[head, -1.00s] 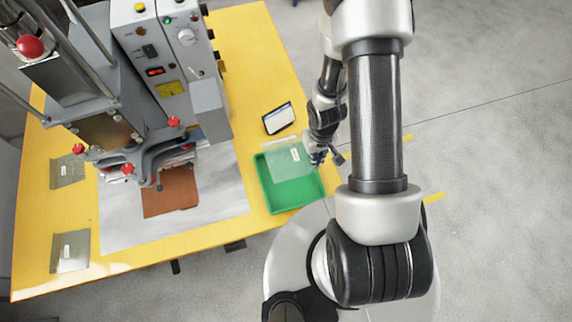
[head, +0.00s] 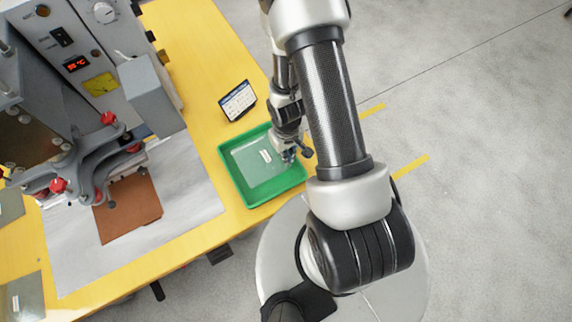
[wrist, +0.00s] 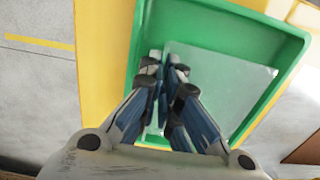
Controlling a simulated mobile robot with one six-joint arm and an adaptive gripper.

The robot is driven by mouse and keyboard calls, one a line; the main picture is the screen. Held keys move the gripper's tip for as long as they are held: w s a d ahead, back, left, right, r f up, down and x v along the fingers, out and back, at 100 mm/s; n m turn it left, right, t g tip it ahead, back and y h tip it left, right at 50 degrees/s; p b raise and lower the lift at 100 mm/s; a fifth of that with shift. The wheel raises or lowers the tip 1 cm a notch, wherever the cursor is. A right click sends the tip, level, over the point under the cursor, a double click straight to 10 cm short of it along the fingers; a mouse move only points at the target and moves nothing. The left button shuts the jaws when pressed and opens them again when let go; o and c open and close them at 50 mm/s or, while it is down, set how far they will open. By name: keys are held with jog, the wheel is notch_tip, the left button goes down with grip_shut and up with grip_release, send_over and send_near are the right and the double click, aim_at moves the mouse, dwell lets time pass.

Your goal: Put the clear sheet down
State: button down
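The clear sheet (head: 256,166) is a see-through rectangle with a small white label. In the head view it lies within the outline of the green tray (head: 256,199). In the wrist view the sheet (wrist: 225,80) lies across the tray's inside, within the tray's walls (wrist: 236,27). I cannot tell whether it rests on the tray floor or hangs just above it. My gripper (head: 289,156) is at the sheet's right edge, over the tray. In the wrist view its fingers (wrist: 166,78) are close together at that edge. They hide whether the sheet is pinched.
A small display (head: 238,101) stands behind the tray on the yellow table (head: 202,62). The grey welding press (head: 100,165) stands left, with a brown sheet (head: 128,208) below it. Another clear sheet (head: 22,300) lies at the far left. Open floor is to the right.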

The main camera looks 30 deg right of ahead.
jog(key=shift+f+b, duration=1.85)
jog(key=shift+f, duration=0.5)
jog(key=shift+f, duration=0.2)
jog(key=c, duration=2.1)
grip_release()
jog(key=shift+r, duration=0.15)
